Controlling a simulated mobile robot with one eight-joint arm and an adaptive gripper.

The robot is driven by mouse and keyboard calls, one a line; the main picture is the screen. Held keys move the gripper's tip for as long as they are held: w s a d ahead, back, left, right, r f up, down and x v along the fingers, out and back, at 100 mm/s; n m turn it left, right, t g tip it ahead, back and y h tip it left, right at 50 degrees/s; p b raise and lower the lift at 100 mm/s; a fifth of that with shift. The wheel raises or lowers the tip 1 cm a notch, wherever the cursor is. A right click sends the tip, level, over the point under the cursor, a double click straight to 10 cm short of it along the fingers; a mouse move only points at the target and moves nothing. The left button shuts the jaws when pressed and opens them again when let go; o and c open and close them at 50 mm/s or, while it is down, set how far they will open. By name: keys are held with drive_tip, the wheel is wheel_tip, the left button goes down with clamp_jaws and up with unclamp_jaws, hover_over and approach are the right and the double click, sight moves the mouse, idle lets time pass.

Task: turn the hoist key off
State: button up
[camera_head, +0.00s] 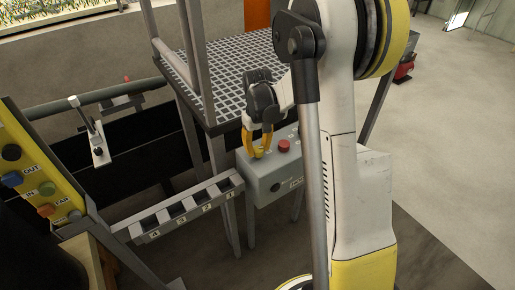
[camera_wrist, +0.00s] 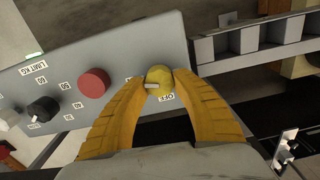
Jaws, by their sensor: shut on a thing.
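The hoist key is a round yellow knob (camera_wrist: 160,74) on the grey control box (camera_head: 262,184), which also fills the left of the wrist view (camera_wrist: 125,62). A pale mark on the knob points left in the wrist view. An "OFF" label (camera_wrist: 168,97) sits just below the knob there. My gripper (camera_head: 259,152) has its yellow fingers shut on the knob, one on each side. In the head view the fingers largely hide the knob.
A red button (camera_wrist: 95,82) and a black dial (camera_wrist: 43,109) with a numbered scale sit beside the knob. A slotted rack (camera_head: 190,208) adjoins the box at left. A grated platform (camera_head: 225,75) stands above and behind. A yellow button panel (camera_head: 40,175) is far left.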

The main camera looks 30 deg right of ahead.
sight(259, 148)
drive_tip(key=m, duration=0.7)
drive_tip(key=shift+d, duration=0.1)
drive_tip(key=m, duration=0.4)
drive_tip(key=shift+s+p, duration=0.1)
drive_tip(key=shift+p, duration=0.2)
drive_tip(key=shift+m, duration=1.9)
drive_tip(key=o, duration=1.2)
drive_tip(key=shift+d, duration=0.1)
wheel_tip(259, 148, up, 12)
